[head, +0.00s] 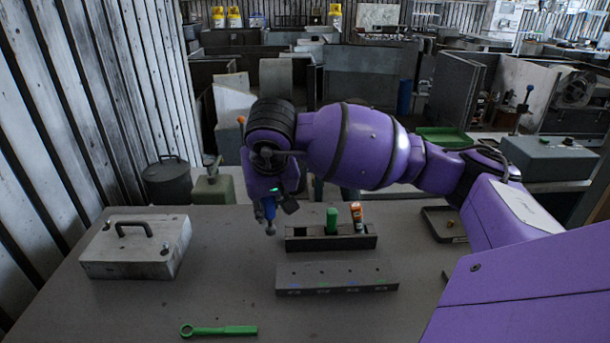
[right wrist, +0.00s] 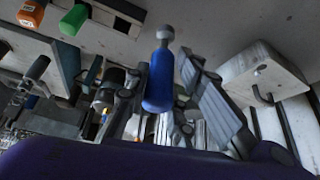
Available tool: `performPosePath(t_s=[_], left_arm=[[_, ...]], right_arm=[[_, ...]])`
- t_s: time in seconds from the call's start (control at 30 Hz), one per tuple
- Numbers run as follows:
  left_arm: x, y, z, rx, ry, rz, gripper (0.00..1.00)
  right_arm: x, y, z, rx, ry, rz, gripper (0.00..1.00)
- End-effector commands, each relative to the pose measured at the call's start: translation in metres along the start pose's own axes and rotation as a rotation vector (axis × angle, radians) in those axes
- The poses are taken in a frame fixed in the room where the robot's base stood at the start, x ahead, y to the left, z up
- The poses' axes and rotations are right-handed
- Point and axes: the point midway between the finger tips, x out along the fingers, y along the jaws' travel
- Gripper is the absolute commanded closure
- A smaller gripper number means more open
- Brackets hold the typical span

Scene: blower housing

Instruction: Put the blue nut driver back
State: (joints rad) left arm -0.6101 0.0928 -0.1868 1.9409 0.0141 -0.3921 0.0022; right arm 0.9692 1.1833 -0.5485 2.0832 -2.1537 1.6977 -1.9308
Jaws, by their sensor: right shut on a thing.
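The blue nut driver (head: 269,207) hangs from my right gripper (head: 270,199) over the table, left of the dark rack (head: 350,243). Its metal end points down. In the right wrist view the two fingers (right wrist: 165,85) close around the blue handle (right wrist: 158,82), and the pale metal end (right wrist: 165,36) sticks out clear. The dark rack holds a green handle (head: 332,221) and an orange-and-white handle (head: 356,216). In front lies a grey block (head: 337,280) with small holes on top and coloured marks along its front face. My left gripper is out of view.
A grey metal box (head: 150,262) with a handle stands at the table's left. A green ring wrench (head: 220,330) lies near the front edge. A dark tray (head: 436,226) sits at the right, partly behind my arm. The tabletop left of the grey block is clear.

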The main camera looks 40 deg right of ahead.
Motion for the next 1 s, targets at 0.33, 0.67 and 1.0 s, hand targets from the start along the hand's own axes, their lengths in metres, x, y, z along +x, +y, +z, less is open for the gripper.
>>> performPosePath(t_s=[0.33,0.67,1.0], left_arm=[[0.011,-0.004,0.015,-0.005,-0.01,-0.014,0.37],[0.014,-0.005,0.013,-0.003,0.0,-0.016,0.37],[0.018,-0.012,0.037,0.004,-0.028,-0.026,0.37]], right_arm=[[0.039,0.079,-0.068,0.233,-0.008,0.112,1.0],[0.051,0.082,-0.064,0.243,-0.008,0.115,1.0],[0.087,0.081,-0.045,0.242,-0.01,0.115,1.0]])
